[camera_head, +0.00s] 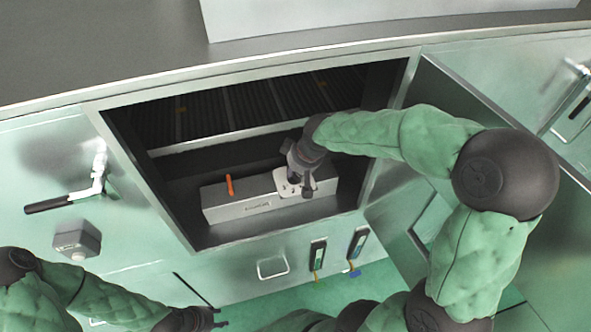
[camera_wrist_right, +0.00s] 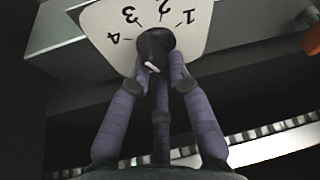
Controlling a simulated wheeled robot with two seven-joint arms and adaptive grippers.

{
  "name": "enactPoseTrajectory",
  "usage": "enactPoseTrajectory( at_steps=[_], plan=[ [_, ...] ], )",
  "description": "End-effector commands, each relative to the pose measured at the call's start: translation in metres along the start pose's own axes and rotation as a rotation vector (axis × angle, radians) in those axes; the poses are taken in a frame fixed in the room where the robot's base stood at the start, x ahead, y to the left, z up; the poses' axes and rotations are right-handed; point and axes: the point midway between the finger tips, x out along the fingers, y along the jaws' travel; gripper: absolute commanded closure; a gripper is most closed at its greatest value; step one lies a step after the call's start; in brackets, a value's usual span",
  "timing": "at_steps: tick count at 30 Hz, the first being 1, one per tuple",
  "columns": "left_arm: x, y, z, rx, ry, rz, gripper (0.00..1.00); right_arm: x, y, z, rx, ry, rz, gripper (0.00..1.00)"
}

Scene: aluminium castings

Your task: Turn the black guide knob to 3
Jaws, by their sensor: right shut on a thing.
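The black guide knob (camera_wrist_right: 155,42) sits on a pale dial plate (camera_wrist_right: 100,22) marked 1, 2, 3 and 4, upside down in the right wrist view. My right gripper (camera_wrist_right: 159,70) is shut on the knob, its purple-grey fingers around its near side. A short white mark shows on the knob between the fingers; I cannot tell which number it is set to. In the head view my right gripper (camera_head: 303,180) reaches into the open bay and covers most of the knob and plate. My left gripper (camera_head: 208,320) hangs low at the bottom edge, its jaws unclear.
The plate is on a grey box (camera_head: 240,210) inside the bay, with an orange lever (camera_head: 230,185) left of the knob. An open door (camera_head: 455,95) stands at right. A lever handle (camera_head: 70,198) is on the left panel.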

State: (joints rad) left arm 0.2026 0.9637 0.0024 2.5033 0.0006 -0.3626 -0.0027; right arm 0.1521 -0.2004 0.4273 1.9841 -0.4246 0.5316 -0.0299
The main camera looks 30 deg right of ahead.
Motion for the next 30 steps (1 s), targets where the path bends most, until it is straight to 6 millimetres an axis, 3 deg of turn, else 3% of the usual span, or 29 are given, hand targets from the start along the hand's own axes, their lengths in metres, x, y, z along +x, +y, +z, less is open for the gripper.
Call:
enactPoseTrajectory(
  at_steps=[12, 13, 15, 26, 30],
  plan=[
    [0.001, 0.0, 0.0, 0.0, 0.0, 0.0, 0.6, 0.0, 0.0, 0.0, 0.019, 0.001, 0.008, 1.0],
    [0.001, 0.0, 0.0, 0.0, 0.0, 0.0, 0.6, 0.0, 0.0, 0.0, 0.019, 0.001, 0.008, 0.75],
    [0.001, 0.0, 0.0, 0.0, 0.0, 0.0, 0.6, 0.0, 0.0, 0.0, 0.019, 0.001, 0.008, 0.56],
    [0.001, 0.0, 0.0, 0.0, 0.0, 0.0, 0.6, -0.002, 0.0, 0.0, 0.019, 0.001, 0.008, 0.56],
    [0.001, 0.0, 0.0, 0.0, 0.0, 0.0, 0.6, -0.014, 0.0, -0.001, 0.019, 0.004, 0.009, 0.56]
  ],
)
